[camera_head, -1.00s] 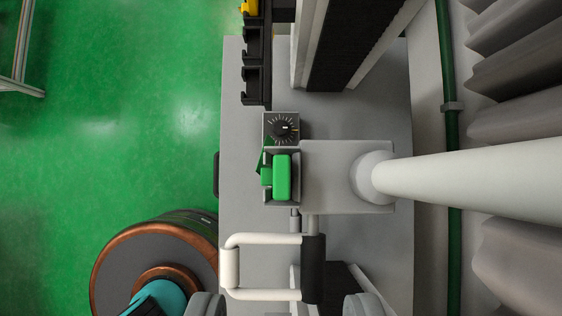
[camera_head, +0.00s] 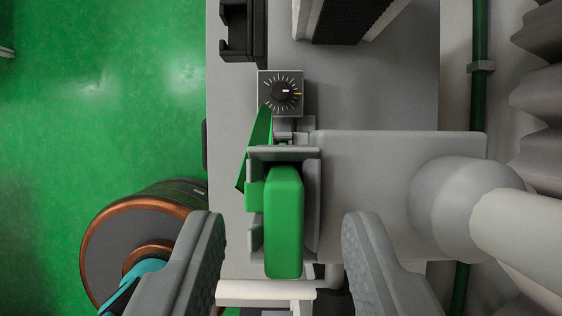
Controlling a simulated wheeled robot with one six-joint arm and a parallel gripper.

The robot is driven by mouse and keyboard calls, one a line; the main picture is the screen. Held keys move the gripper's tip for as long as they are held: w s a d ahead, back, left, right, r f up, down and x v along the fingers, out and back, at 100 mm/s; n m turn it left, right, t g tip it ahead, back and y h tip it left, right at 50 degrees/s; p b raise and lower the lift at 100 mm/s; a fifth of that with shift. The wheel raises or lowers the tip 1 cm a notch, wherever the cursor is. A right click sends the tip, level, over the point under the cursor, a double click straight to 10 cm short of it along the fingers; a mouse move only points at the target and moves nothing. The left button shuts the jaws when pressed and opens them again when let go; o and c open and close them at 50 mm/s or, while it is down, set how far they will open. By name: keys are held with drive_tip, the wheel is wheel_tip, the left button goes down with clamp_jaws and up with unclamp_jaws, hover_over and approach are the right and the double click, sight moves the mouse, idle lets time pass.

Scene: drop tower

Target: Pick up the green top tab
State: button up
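The green top tab (camera_head: 284,222) is an upright-looking rounded green block in a grey bracket (camera_head: 312,215), near the middle of the view. Smaller green parts show at its left side. My gripper (camera_head: 283,235) is open, with one grey finger on the left and one on the right. The tab lies between the two fingers in the picture, with a clear gap on both sides. I cannot tell how far below the fingertips it is. Nothing is held.
A black dial (camera_head: 281,94) sits just above the bracket. A grey block with a pale round post (camera_head: 500,215) stands to the right. A white handle (camera_head: 265,290) is partly hidden at the bottom. A copper-rimmed drum (camera_head: 135,245) stands at lower left, with green floor beyond.

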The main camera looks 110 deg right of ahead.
drive_tip(key=shift+w+a+f, duration=0.1)
drive_tip(key=shift+a+f, duration=0.15)
drive_tip(key=shift+f, duration=0.35)
clamp_jaws()
drive_tip(key=shift+r, duration=0.1)
drive_tip(key=shift+r, duration=1.75)
drive_tip(key=s+a, duration=0.3)
drive_tip(key=s, duration=0.5)
drive_tip(key=s+a, duration=0.3)
drive_tip(key=s, duration=0.6)
drive_tip(key=shift+f, duration=0.1)
